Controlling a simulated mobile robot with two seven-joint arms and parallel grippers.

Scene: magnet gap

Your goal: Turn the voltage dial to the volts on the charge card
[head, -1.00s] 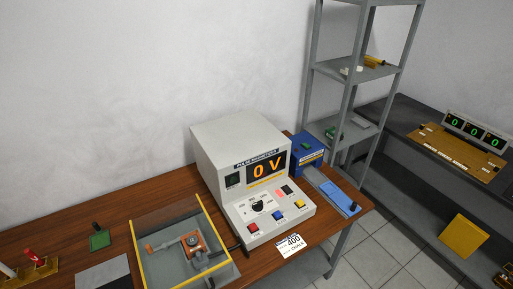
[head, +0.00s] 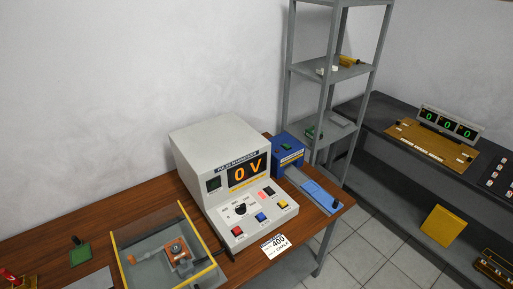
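The pulse magnetizer (head: 212,160) is a pale grey box on the wooden table, with a sloped front panel. Its display (head: 247,171) reads 0 V in orange. The round dark voltage dial (head: 240,209) sits on the panel, with small markings around it too small to read. The white charge card (head: 274,246) at the table's front edge, below the panel, shows 400. Neither of my grippers is in view.
A glass-topped tray with yellow edges (head: 216,268) stands left of the magnetizer. A blue device (head: 286,151) with a blue slide (head: 322,194) is on its right. A grey shelf (head: 325,72) and a dark bench (head: 385,135) stand further right. Tiled floor lies between.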

